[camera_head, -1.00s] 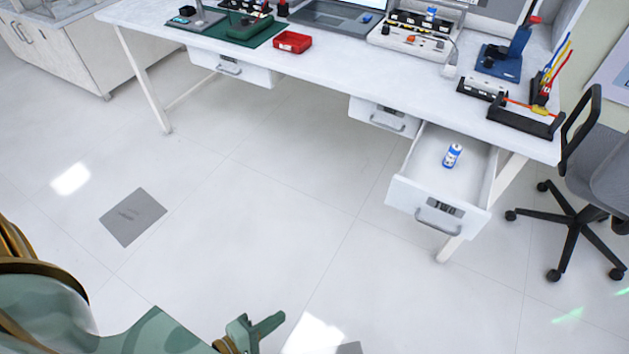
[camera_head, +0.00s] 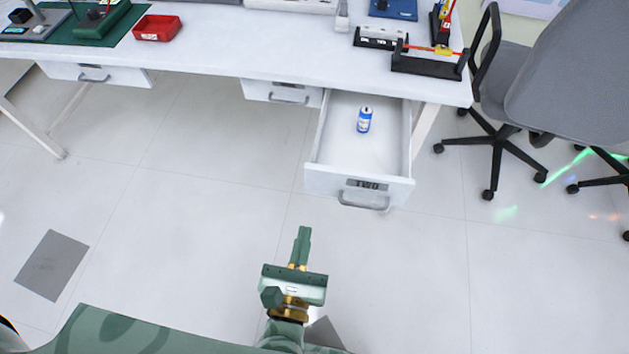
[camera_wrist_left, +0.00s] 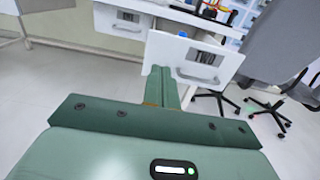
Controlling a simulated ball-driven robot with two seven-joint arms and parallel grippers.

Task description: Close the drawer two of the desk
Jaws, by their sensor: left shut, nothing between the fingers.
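The white drawer labelled TWO (camera_head: 359,184) stands pulled out from under the right end of the desk (camera_head: 240,45). A grey handle (camera_head: 363,203) is on its front, and a blue and white can (camera_head: 364,120) stands inside. My left gripper (camera_head: 303,232) is shut and empty. In the head view it shows below and left of the drawer front, apart from it. In the left wrist view the shut fingers (camera_wrist_left: 161,86) point toward the drawer front (camera_wrist_left: 194,58) and overlap its left part. My right gripper is not in view.
Two other drawers, one at the left (camera_head: 95,75) and one in the middle (camera_head: 281,92), are closed. A grey office chair (camera_head: 560,85) stands right of the desk. A red tray (camera_head: 157,27) sits on top. The floor before the drawer is clear.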

